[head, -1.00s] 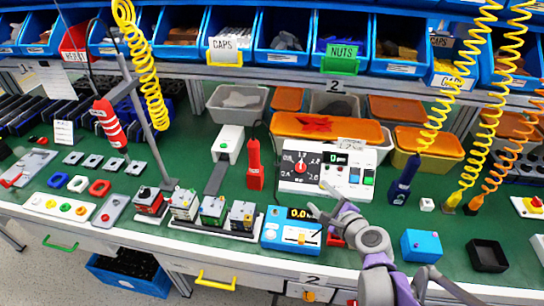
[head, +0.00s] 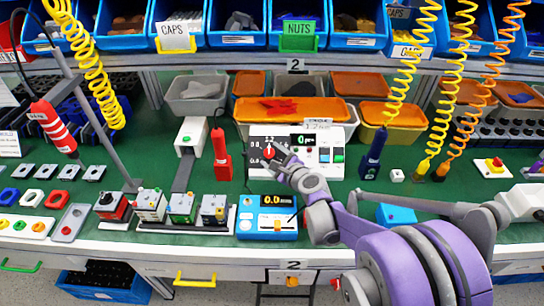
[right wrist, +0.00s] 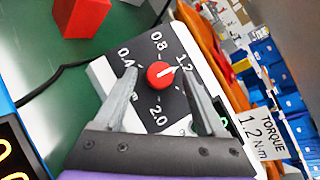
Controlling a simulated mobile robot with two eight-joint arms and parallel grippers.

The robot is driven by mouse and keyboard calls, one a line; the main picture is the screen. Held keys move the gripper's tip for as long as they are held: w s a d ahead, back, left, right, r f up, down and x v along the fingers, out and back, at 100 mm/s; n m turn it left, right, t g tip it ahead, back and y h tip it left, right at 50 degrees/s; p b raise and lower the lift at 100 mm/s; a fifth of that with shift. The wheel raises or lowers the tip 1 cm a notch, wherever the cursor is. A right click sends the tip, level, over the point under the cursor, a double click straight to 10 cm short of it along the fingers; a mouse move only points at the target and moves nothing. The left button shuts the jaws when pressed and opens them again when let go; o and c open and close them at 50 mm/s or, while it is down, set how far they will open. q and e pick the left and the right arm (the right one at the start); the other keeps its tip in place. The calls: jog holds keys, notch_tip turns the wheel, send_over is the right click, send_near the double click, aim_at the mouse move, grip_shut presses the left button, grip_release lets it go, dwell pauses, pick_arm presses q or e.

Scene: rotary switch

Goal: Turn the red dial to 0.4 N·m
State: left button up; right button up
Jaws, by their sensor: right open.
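The red dial (head: 269,152) sits on the black face of a white torque box (head: 318,160). In the right wrist view the round red dial (right wrist: 160,75) has a white pointer aimed about at the 1.2 mark. The 0.4 mark (right wrist: 126,58) is to its left. My right gripper (head: 278,163) is at the dial face in the head view. In the right wrist view my right gripper (right wrist: 160,82) is open, with one finger on each side of the dial; contact cannot be told. My left gripper is not in view.
A card (right wrist: 254,135) reads torque 1.2 N·m. A red screwdriver (head: 221,157) stands left of the box. A blue meter (head: 267,217) is in front of it. Orange-lidded bins (head: 294,110) stand behind.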

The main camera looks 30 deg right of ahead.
jog(key=shift+w, duration=0.2)
grip_shut()
dwell(0.3)
jog(key=shift+n, duration=0.3)
